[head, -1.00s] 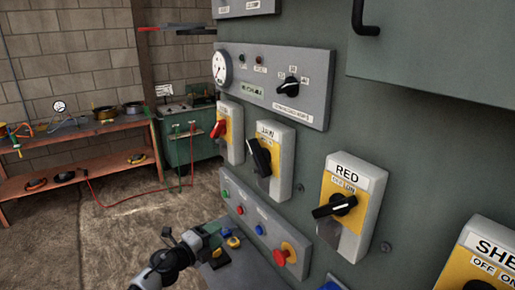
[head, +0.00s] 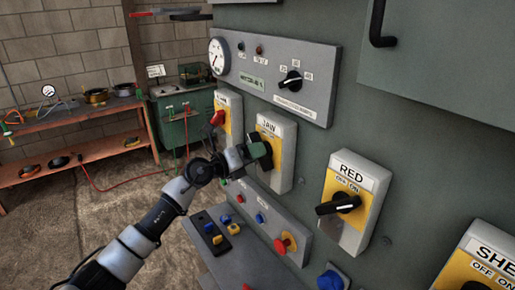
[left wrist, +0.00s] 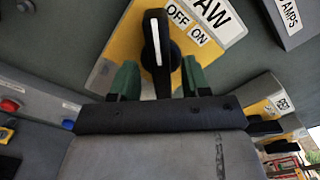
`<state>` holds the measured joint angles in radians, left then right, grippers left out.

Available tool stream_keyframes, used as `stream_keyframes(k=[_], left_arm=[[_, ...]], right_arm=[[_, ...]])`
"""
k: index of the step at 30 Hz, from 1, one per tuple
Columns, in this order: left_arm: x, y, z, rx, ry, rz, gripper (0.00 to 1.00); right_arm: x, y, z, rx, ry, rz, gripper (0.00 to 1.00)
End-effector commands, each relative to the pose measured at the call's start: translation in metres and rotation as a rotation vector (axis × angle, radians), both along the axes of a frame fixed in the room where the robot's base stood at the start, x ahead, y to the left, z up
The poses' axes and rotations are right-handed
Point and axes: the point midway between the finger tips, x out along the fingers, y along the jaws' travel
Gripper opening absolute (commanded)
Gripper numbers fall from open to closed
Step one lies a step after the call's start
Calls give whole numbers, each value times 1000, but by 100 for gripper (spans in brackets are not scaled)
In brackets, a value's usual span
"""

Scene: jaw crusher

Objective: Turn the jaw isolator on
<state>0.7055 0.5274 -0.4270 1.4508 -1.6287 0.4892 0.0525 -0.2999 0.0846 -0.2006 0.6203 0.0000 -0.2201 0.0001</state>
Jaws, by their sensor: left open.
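The jaw isolator (head: 283,165) is a white box with a yellow plate, a JAW label and a black rotary handle. In the head view my left gripper (head: 258,152) is in front of it and covers most of its handle. In the left wrist view the black handle (left wrist: 157,50) with its white stripe is near the OFF and ON labels. The green fingers of my left gripper (left wrist: 158,80) are open, one on each side of the handle's near end, with gaps visible. My right gripper is not in view.
The RED isolator (head: 355,200) is to the right, and a red-handled isolator (head: 229,118) is to the left. Below is a panel of push buttons with a red mushroom button (head: 285,244). A gauge panel (head: 310,75) is above.

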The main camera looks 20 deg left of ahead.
Motion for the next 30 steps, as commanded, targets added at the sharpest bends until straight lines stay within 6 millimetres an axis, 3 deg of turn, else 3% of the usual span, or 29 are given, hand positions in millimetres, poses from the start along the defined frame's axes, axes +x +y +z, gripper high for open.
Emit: stream_keyframes(k=[13, 22, 30], left_arm=[[11, -9, 0, -1, 0, -1, 47], [11, -9, -1, -1, 1, 0, 2], [11, -8, -1, 14, -11, 0, 0]], right_arm=[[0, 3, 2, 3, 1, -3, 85], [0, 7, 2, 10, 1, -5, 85], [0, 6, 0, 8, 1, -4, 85]])
